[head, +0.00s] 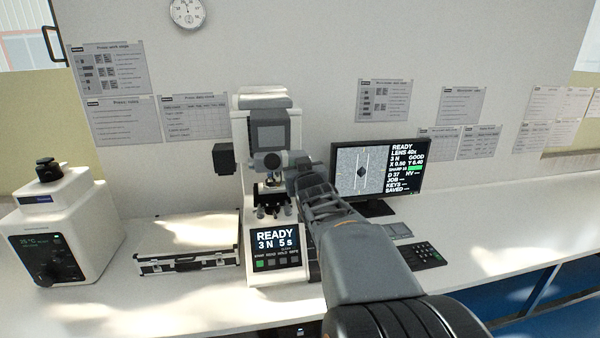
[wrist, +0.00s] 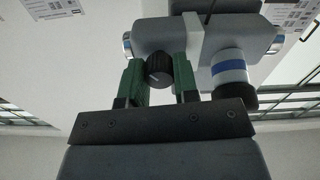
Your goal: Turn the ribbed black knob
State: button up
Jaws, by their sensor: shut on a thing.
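The ribbed black knob (wrist: 159,69) shows in the wrist view as a short dark cylinder with a pale line on its face. The green fingers of my gripper (wrist: 158,76) stand on either side of it and are shut on it. In the head view my gripper (head: 293,168) is at the right side of the hardness tester (head: 247,128), at the height of its head. I cannot make out the knob clearly there, as my gripper and wrist cover that side. The tester's front display (head: 274,241) reads READY, 3 N, 5 s.
A monitor (head: 410,148) stands right of the tester, partly behind my arm, with a keypad (head: 428,255) before it. A silver case (head: 187,244) and a white machine with a dial (head: 65,228) stand at left. The bench (head: 510,215) is clear at far right.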

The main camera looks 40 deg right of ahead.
jog(key=m, duration=0.3)
jog(key=shift+f+m, duration=0.2)
jog(key=shift+m, duration=1.9)
jog(key=o, duration=0.9)
jog(key=shift+r, duration=0.1)
jog(key=shift+s, duration=0.1)
